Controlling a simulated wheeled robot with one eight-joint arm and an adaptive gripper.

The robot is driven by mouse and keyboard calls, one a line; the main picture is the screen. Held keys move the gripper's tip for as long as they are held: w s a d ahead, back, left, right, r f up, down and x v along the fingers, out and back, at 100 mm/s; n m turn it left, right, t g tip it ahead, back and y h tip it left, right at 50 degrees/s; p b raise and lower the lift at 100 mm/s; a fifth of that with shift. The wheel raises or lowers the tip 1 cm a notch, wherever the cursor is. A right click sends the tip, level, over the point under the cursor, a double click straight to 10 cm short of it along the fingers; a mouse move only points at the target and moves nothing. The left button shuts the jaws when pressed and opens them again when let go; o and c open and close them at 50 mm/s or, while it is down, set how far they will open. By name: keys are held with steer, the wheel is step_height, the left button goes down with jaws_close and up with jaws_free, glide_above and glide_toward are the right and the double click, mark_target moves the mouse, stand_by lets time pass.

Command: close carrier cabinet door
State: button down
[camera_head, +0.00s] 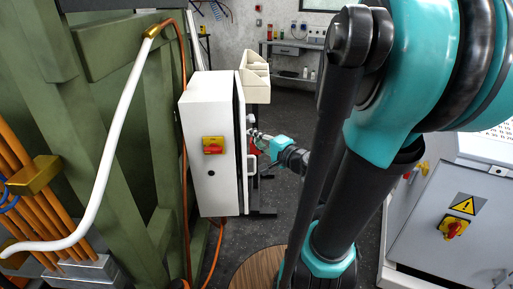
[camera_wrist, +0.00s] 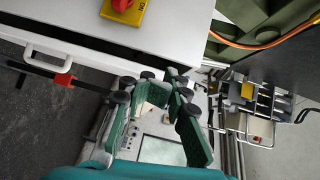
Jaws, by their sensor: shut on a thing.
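The white carrier cabinet (camera_head: 212,185) hangs on the green frame in the head view. My gripper (camera_head: 254,137) is at the cabinet's right side. In the wrist view my gripper (camera_wrist: 163,78) has its fingertips by the cabinet edge; what lies between them is unclear.
The green frame (camera_head: 100,130) with a white hose and orange cables stands left. A beige bin (camera_head: 255,75) is behind the cabinet. A grey control cabinet (camera_head: 445,215) with a warning sign is at right. A workbench (camera_head: 292,48) stands at the back wall.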

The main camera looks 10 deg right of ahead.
steer(key=s+a+f+n+g+h, duration=0.25)
steer(key=s+f+n+g, duration=0.3)
steer(key=f, duration=0.55)
steer(key=s+d+f+n+g+h, duration=0.3)
steer(key=d+f+g+h, duration=0.1)
steer(key=d+f+g, duration=0.15)
steer(key=w+d+r+m+g+y, duration=0.1)
steer(key=w+d+m+g+y, duration=0.15)
steer(key=w+d+m, duration=0.45)
steer(key=w+d+r+m+g+y, duration=0.1)
steer(key=w+d+r+m+y, duration=0.2)
steer(key=w+m, duration=0.8)
steer(key=w+a+f+n+y, duration=0.1)
steer(key=w+a+f+n, duration=0.1)
steer(key=a+f, duration=0.6)
steer(key=shift+w+a, duration=0.35)
steer(key=shift+a, duration=1.3)
